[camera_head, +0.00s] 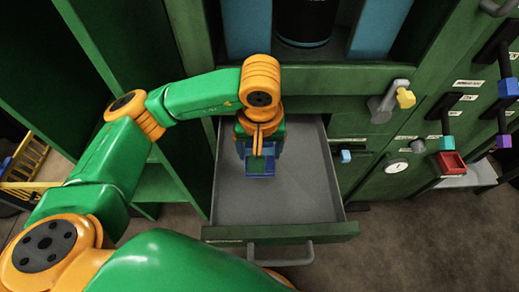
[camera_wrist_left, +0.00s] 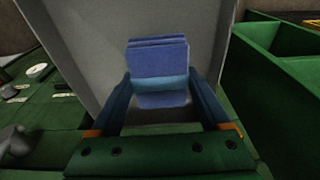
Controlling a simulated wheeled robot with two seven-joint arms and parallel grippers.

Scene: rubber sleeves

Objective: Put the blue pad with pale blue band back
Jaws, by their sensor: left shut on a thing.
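The blue pad with a pale blue band (camera_head: 260,168) is in my left gripper (camera_head: 262,150), inside the open drawer (camera_head: 300,205). In the left wrist view, the pad (camera_wrist_left: 158,60) stands between the two fingers of the gripper (camera_wrist_left: 160,100), with the pale band level with the fingertips. The fingers are shut on it. The drawer's grey floor shows around and beyond the pad. I cannot tell whether the pad touches the floor. My right gripper is not in view.
The drawer's handle (camera_head: 281,258) faces front. A yellow basket (camera_head: 25,165) stands at the left. The drawer floor around the pad is bare.

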